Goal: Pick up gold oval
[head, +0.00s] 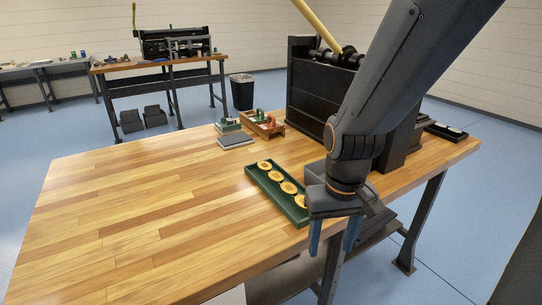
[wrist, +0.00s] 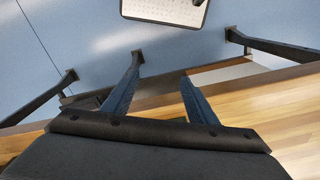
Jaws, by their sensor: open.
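Several gold ovals (head: 289,187) lie in a row in a green tray (head: 257,182) on the wooden table, in the head view. My gripper (head: 332,248) is open and points down, beyond the tray's right end and over the table's front edge. Nothing is between its fingers, and it is apart from the ovals. In the wrist view my open gripper (wrist: 160,68) shows two blue fingers above the table edge and the floor. No gold oval shows in the wrist view. My arm may hide part of the tray's right end.
A black press (head: 312,85) with a yellow handle stands behind the tray. A wooden box (head: 262,128) and a grey block (head: 236,140) sit further back. A dark tray (head: 445,131) is at the far right. The table's left half (head: 140,215) is clear.

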